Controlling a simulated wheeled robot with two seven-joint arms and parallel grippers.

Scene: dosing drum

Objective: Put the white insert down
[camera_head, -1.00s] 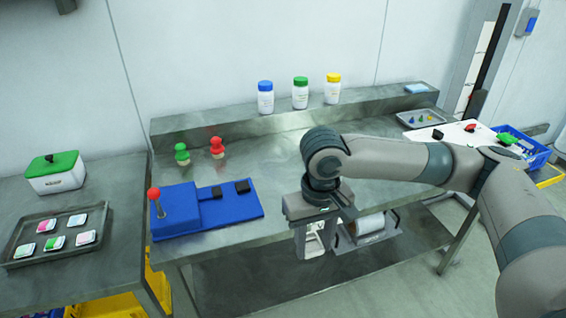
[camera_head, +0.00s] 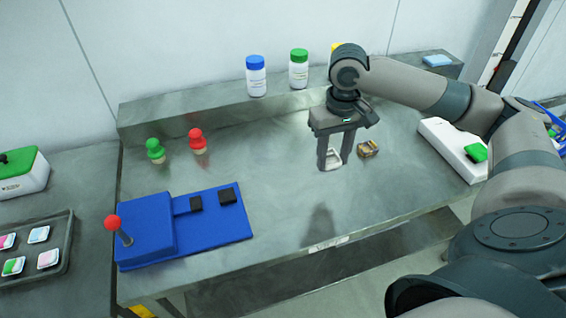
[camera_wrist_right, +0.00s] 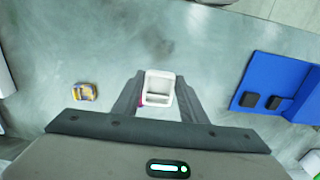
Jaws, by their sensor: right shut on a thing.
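The white insert (camera_head: 332,159) is a small white open frame-like piece between the fingertips of my right gripper (camera_head: 333,163). In the right wrist view the insert (camera_wrist_right: 158,88) sits between the two dark fingers (camera_wrist_right: 158,98), with a hollow facing the camera. The right gripper is shut on it and points down over the grey metal table (camera_head: 270,170). A dark shadow lies on the table below and in front of the gripper, and the insert looks held above the surface. My left gripper is not in view.
A small yellowish block (camera_head: 368,149) lies just right of the gripper. A blue fixture (camera_head: 148,228) with a red-knobbed lever stands at left. Green (camera_head: 155,150) and red (camera_head: 198,141) knobbed pieces stand behind it. A white board (camera_head: 446,146) is at right. The table's middle is clear.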

